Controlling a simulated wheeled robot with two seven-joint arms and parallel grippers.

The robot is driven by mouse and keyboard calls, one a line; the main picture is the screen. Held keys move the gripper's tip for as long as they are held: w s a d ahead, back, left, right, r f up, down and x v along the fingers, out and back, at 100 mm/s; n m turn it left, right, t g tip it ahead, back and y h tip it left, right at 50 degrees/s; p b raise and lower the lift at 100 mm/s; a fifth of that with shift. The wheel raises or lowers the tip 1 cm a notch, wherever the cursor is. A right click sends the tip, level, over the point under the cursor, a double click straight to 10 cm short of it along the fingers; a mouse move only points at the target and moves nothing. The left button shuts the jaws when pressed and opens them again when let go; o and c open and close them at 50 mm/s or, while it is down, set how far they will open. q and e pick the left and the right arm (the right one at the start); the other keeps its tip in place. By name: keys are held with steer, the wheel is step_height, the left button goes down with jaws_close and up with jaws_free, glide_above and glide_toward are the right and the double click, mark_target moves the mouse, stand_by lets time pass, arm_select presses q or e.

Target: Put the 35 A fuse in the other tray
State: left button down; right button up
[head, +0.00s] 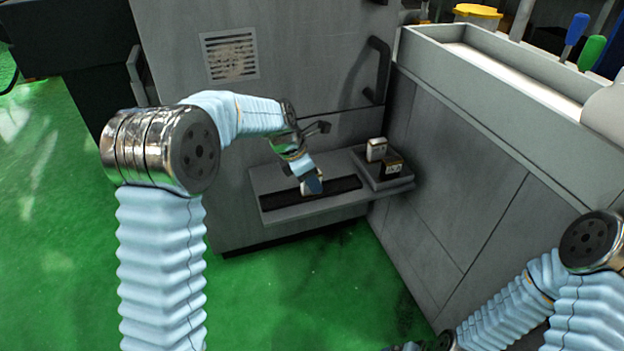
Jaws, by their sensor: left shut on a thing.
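My left gripper (312,184) reaches down over the grey ledge at the front of the machine. It is shut on a small pale block (305,189), seemingly a fuse, mostly hidden by the fingers, so I cannot read a rating. The block is at the dark strip-like tray (345,184) on the ledge; I cannot tell whether it touches it. A raised grey tray (398,184) at the ledge's right end holds two pale-topped, dark-bodied fuses, one behind (376,149) and one in front (391,168). Their labels are too small to read. Only a sliver of my right gripper may show at the bottom edge.
The grey machine wall (300,60) rises behind the ledge, with a dark handle (378,70) on it. A grey side panel (450,170) stands close to the right of the raised tray. The green floor (300,290) in front is clear.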

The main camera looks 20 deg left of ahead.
arm_select(q)
steer(key=c, duration=0.8)
jaws_free()
steer(key=shift+c, duration=0.2)
steer(key=p+v, duration=0.2)
steer(key=v, duration=1)
steer(key=shift+r, duration=0.1)
